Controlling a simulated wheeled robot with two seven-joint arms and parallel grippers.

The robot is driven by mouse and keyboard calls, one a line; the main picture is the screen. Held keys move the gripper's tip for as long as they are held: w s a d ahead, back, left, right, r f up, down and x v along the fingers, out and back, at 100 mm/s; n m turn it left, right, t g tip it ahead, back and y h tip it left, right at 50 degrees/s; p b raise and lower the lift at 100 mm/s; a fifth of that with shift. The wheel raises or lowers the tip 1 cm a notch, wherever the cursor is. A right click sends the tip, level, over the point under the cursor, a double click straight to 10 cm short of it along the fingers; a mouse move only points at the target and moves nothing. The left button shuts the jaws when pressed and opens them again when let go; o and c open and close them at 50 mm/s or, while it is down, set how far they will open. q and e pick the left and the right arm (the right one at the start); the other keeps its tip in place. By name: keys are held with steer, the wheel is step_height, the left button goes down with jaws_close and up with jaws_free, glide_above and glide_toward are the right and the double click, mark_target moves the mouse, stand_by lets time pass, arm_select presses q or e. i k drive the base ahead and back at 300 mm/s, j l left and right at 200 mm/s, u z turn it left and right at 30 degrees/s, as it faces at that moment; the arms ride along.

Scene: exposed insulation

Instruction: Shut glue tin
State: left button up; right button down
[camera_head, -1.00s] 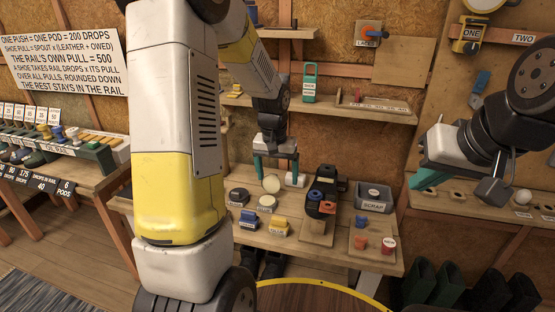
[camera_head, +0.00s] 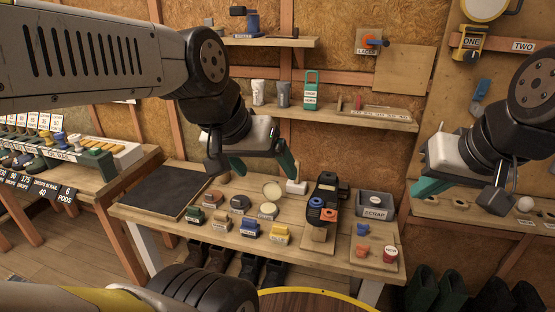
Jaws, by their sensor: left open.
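A small round tin with a pale top (camera_head: 267,210) and a label too small to read stands on the workbench (camera_head: 150,215); it looks like the glue tin. A pale round disc (camera_head: 272,190), perhaps its lid, shows upright or tilted just behind it; I cannot tell if they are joined. My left gripper (camera_head: 262,169) is open and empty, its teal fingers apart above and behind the tin, touching nothing. My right gripper (camera_head: 430,187) hangs at the right, away from the tin; one teal finger shows clearly and its opening is unclear.
Dark round tins (camera_head: 239,204) stand left of the pale tin. Green, blue and yellow blocks (camera_head: 280,233) line the front. A black device (camera_head: 322,195) and the scrap bin (camera_head: 374,202) stand right. A dark mat (camera_head: 165,190) leaves clear room left.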

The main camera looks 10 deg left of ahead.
mark_target(272, 191)
steer(key=i+j+u, duration=0.3)
steer(key=i+j, duration=0.45)
